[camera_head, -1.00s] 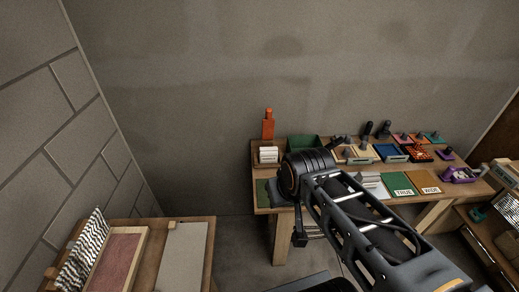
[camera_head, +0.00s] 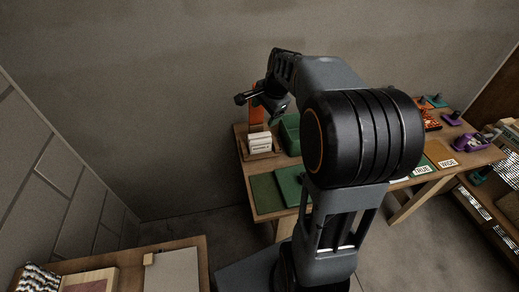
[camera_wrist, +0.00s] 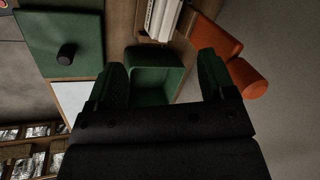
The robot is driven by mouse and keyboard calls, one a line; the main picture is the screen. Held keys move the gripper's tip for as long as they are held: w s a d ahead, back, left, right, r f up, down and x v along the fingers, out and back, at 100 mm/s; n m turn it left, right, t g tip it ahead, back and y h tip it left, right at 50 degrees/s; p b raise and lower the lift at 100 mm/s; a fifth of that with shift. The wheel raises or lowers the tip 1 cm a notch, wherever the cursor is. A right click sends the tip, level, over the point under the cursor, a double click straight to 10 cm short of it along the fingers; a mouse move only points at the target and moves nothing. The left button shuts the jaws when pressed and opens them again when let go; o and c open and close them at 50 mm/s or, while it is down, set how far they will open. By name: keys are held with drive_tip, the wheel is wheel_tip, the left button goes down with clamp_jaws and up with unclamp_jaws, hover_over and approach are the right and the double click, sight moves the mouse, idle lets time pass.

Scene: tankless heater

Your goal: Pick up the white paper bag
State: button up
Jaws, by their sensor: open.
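I cannot make out a white paper bag for certain in either view. The nearest white things are a stack of white blocks or cards (camera_head: 259,141) in a wooden holder at the left end of the table, also at the top of the wrist view (camera_wrist: 162,18). A pale flat patch (camera_wrist: 74,98) shows left of my gripper in the wrist view; I cannot tell what it is. My gripper (camera_wrist: 163,80) is open and empty, with a green open box (camera_wrist: 155,58) beyond and between its fingers. In the head view my gripper (camera_head: 262,100) is above the table's left end.
An orange bottle (camera_head: 256,118) stands behind the white stack and is close to the right finger in the wrist view (camera_wrist: 240,72). My arm hides the table's middle. A smaller bench (camera_head: 190,250) stands at lower left.

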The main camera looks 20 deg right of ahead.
drive_tip(key=w+d+f+m+b, duration=0.1)
drive_tip(key=w+d+f+m, duration=0.2)
drive_tip(key=f, duration=0.2)
hover_over(260, 135)
drive_tip(key=s, duration=0.2)
drive_tip(key=f, duration=0.5)
drive_tip(key=shift+d+f, duration=0.35)
drive_tip(key=shift+f, duration=0.05)
drive_tip(key=shift+x, duration=3.1)
drive_tip(key=shift+s+d, duration=0.1)
drive_tip(key=shift+s, duration=0.05)
drive_tip(key=shift+c, duration=0.2)
drive_tip(key=c, duration=0.8)
drive_tip(key=shift+r, duration=0.65)
drive_tip(key=s+r, duration=0.1)
drive_tip(key=r, duration=0.1)
drive_tip(key=s+r, duration=0.3)
drive_tip(key=r, duration=0.2)
drive_tip(key=shift+s+r, duration=0.1)
drive_tip(key=shift+s, duration=0.1)
drive_tip(key=s+r, duration=0.1)
drive_tip(key=s, duration=0.2)
drive_tip(key=s+r, duration=0.2)
drive_tip(key=s, duration=0.1)
drive_tip(key=s+r+b, duration=0.1)
drive_tip(key=s, duration=0.2)
drive_tip(key=shift+s+r, duration=0.25)
drive_tip(key=shift+c, duration=0.2)
